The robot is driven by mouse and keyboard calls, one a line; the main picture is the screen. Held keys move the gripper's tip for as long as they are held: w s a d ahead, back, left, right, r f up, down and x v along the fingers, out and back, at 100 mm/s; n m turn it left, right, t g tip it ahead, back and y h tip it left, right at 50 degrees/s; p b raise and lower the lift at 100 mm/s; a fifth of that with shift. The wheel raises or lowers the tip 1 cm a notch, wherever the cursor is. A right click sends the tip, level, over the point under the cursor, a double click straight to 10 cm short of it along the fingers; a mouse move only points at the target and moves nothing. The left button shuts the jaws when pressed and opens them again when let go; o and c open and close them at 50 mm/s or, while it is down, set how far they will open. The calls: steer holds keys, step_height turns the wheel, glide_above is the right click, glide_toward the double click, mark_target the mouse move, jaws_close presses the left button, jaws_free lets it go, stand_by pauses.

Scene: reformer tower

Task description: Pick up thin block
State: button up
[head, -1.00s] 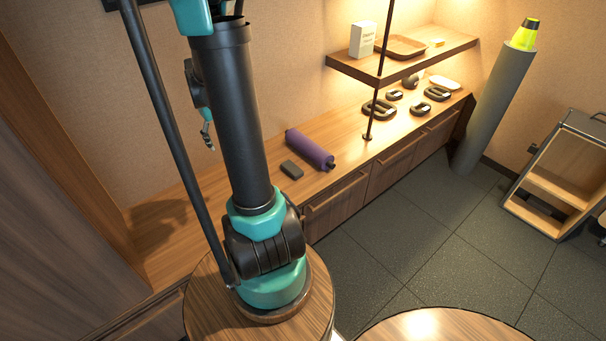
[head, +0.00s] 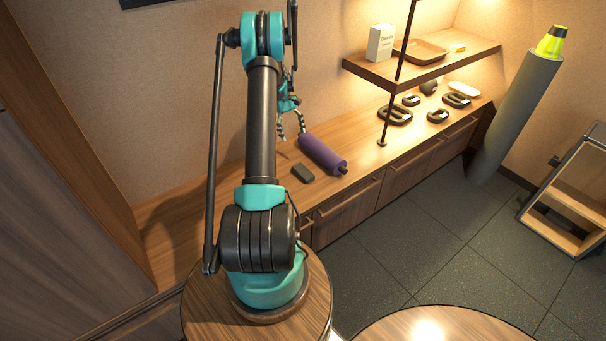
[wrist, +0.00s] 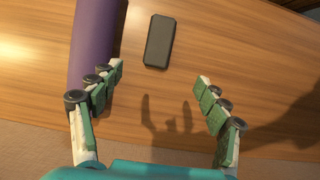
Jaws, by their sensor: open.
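The thin block is a small dark grey flat block (head: 303,173) lying on the wooden counter, just left of a purple roller. In the wrist view the block (wrist: 159,41) lies past my fingertips, near the top middle. My gripper (wrist: 160,80) is open and empty, its two green-padded fingers spread wide. The block sits beyond the gap between them, apart from both fingers. In the head view my gripper (head: 291,126) hangs above the counter, behind and above the block, partly hidden by my arm.
The purple roller (head: 323,154) lies beside the block; in the wrist view it (wrist: 94,40) runs close by the left finger. A dark pole (head: 390,110) rises from the counter to a shelf (head: 425,68). Several dark weights (head: 396,115) lie further right. The counter left of the block is clear.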

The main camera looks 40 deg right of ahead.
glide_above(303, 170)
steer(key=w, duration=0.2)
steer(key=f, duration=1.1)
steer(key=shift+w+d+f, duration=0.1)
steer(key=shift+w+d, duration=0.1)
steer(key=shift+d, duration=0.15)
steer(key=shift+a+x, duration=0.15)
steer(key=shift+x, duration=1.3)
steer(key=shift+a+x, duration=0.1)
steer(key=shift+x, duration=1.35)
steer(key=shift+w, duration=0.1)
steer(key=c, duration=0.9)
